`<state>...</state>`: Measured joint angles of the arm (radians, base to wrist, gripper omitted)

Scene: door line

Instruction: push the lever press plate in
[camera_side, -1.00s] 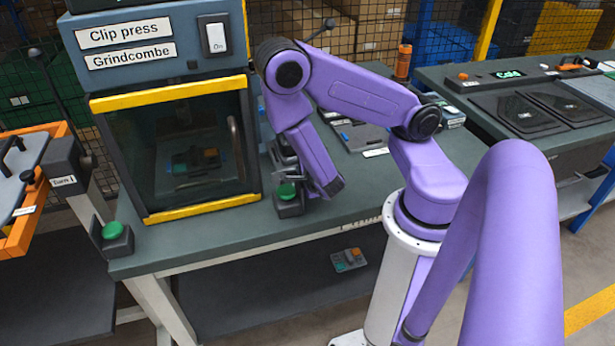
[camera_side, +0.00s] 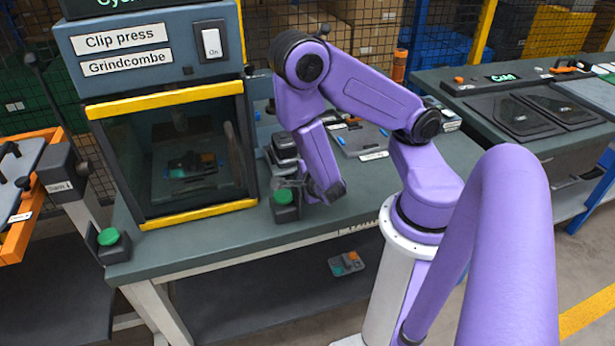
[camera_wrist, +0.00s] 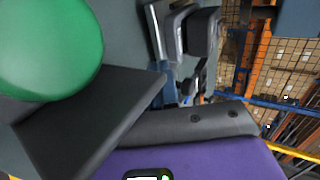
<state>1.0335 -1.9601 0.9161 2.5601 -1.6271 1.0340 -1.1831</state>
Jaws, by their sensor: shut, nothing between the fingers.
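The clip press (camera_side: 200,90) stands left of my arm, with a labelled housing above a dark window framed in yellow bars. I cannot pick out a lever press plate with certainty. A green push button (camera_side: 283,196) on a dark block stands on the bench right of the window, and it fills the upper left of the wrist view (camera_wrist: 45,45). My gripper (camera_side: 287,183) is shut and empty, low over this button. Whether it touches the button I cannot tell. My wrist hides part of the bench behind it.
A second green button (camera_side: 108,237) sits at the bench's left front corner. Stacked grey blocks (camera_side: 284,148) stand just behind the near button. An upright black lever (camera_side: 38,75) rises left of the press. Free bench (camera_side: 350,205) lies right of my wrist.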

